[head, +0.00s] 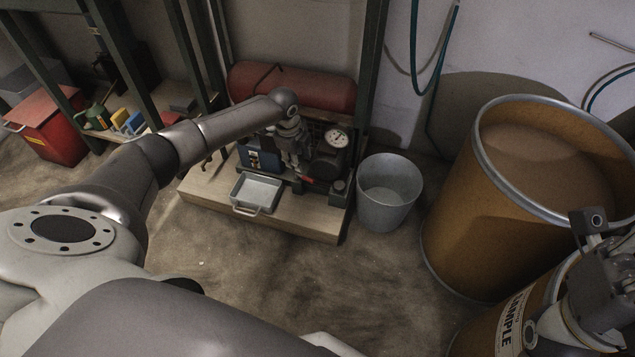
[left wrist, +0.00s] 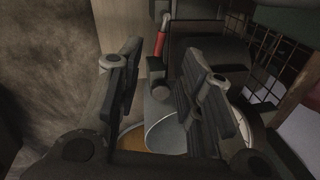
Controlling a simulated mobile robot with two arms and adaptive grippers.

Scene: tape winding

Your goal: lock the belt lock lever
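The belt lock lever seems to be the small red-handled lever (head: 308,180) low on the front of the machine (head: 328,165). In the left wrist view, the red lever (left wrist: 160,43) shows beyond and between my fingertips, and nothing is seen gripped. My left gripper (head: 296,158) reaches down over the machine close to the lever. In the left wrist view my left gripper (left wrist: 160,60) has its two fingers spread apart. My right gripper (head: 592,235) is at the lower right edge of the head view, far from the machine; its finger opening is unclear.
The machine stands on a wooden base (head: 300,222) with a metal tray (head: 257,192) at its front. A round dial gauge (head: 337,137) is beside my left gripper. A grey bucket (head: 389,190) and a large brown drum (head: 480,225) stand to the right. The floor in front is clear.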

